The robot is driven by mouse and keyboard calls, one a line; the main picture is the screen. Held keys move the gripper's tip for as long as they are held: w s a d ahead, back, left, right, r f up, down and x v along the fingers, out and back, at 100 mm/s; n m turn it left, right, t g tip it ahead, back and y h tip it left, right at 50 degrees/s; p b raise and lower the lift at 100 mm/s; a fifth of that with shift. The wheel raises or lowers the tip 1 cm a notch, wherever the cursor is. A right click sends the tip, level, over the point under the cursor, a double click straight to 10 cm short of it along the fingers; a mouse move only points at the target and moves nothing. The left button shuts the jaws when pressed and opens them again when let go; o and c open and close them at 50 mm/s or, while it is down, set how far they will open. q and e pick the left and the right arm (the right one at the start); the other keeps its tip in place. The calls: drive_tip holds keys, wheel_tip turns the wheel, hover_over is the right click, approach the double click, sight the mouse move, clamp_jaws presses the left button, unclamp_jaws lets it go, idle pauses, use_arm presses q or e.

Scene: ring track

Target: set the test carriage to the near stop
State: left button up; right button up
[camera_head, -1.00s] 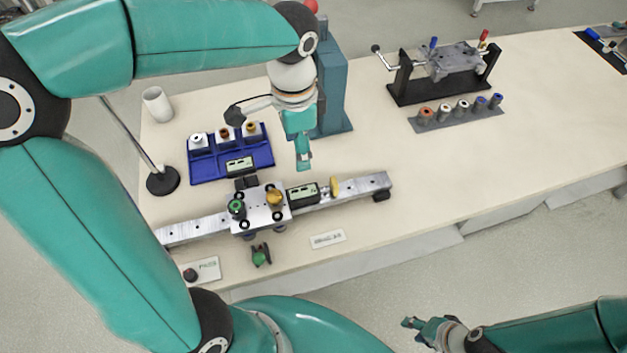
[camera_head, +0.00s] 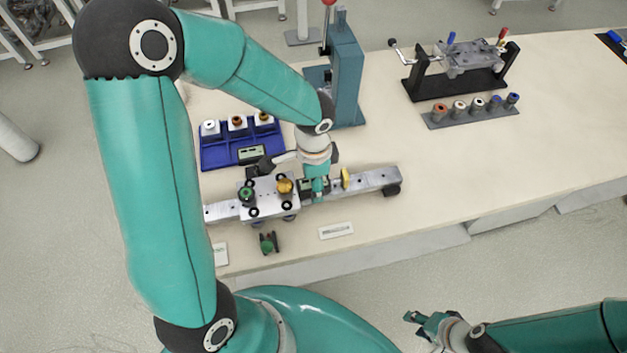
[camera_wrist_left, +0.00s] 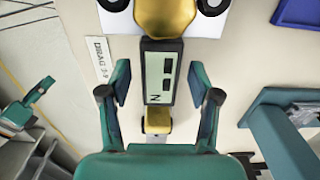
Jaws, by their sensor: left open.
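The test carriage (camera_head: 262,205) is a silver plate with a green knob (camera_head: 246,194) and a gold knob (camera_head: 285,186). It sits on the left part of a grey rail (camera_head: 375,180). A dark gauge with a display (camera_wrist_left: 161,72) lies right of the gold knob along the rail; in the head view my left gripper (camera_head: 318,190) mostly hides it. In the left wrist view my left gripper (camera_wrist_left: 161,85) is open, one finger on each side of the gauge, with gaps visible. A yellow piece (camera_head: 346,178) stands on the rail farther right. My right gripper (camera_head: 415,325) is open and empty, away from the bench.
A blue tray (camera_head: 205,158) with several capped parts lies behind the carriage. A blue-grey press (camera_head: 348,75) stands behind the rail. A label card (camera_head: 336,231) and a small green-topped item (camera_head: 268,243) lie in front. The bench right of the rail is clear.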

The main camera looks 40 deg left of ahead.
use_arm(q)
drive_tip(key=shift+f, duration=0.2)
clamp_jaws()
idle(0.3)
drive_tip(key=shift+w, duration=0.15)
